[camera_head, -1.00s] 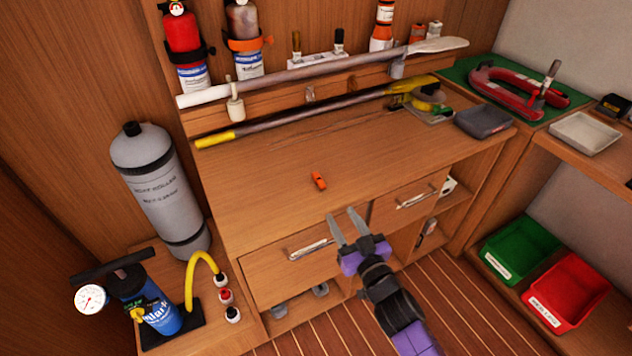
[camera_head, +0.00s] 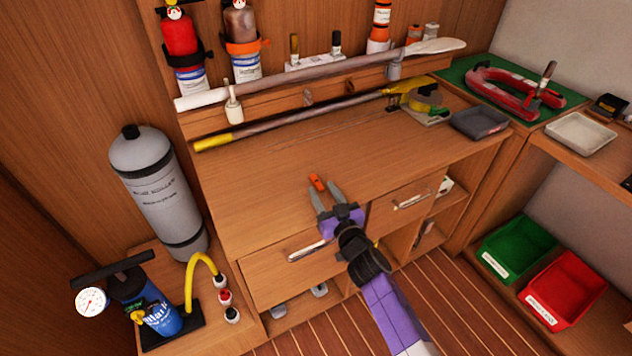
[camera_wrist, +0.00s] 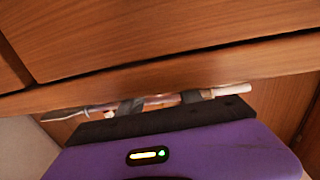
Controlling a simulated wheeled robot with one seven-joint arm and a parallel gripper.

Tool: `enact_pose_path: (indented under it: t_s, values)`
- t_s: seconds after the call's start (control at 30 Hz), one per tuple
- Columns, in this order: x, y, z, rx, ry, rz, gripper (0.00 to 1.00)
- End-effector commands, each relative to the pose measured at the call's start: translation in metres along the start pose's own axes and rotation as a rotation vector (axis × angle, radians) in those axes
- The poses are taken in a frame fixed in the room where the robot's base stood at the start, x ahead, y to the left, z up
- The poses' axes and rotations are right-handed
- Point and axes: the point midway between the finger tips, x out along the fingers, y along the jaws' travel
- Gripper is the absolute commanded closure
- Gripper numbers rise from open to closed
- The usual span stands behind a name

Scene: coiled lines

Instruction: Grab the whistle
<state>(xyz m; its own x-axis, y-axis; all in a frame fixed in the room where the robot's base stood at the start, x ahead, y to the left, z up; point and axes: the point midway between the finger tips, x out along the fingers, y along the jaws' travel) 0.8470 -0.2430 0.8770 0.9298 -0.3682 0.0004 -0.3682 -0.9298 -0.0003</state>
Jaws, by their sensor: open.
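The whistle is a small orange piece (camera_head: 317,182) lying on the wooden cabinet top, near its front middle. My purple and black gripper (camera_head: 321,188) is open at the cabinet's front edge, its two grey fingers pointing toward the whistle. In the head view the whistle shows just beyond and between the fingertips. Whether the fingers are level with it or touch it cannot be told. In the wrist view both fingers (camera_wrist: 163,102) show apart, with a pale rod-like shape beyond; I cannot make out the whistle there.
The cabinet top (camera_head: 260,190) around the whistle is clear. Long poles (camera_head: 310,112) lie along the back. A grey cylinder (camera_head: 155,190) and a blue pump (camera_head: 150,305) stand at left. Drawer handles (camera_head: 308,250) jut from the front.

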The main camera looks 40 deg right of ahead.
Motion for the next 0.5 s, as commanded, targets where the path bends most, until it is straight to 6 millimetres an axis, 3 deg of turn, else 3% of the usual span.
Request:
enact_pose_path:
  t_s: [0.2, 0.4, 0.5]
  values:
    - [0.0003, 0.0000, 0.0002, 0.000, -0.001, 0.000, 0.60]
    - [0.0001, -0.0001, 0.0002, 0.000, 0.000, 0.000, 0.99]
    - [0.0000, -0.0001, 0.0001, 0.000, 0.000, 0.000, 1.00]
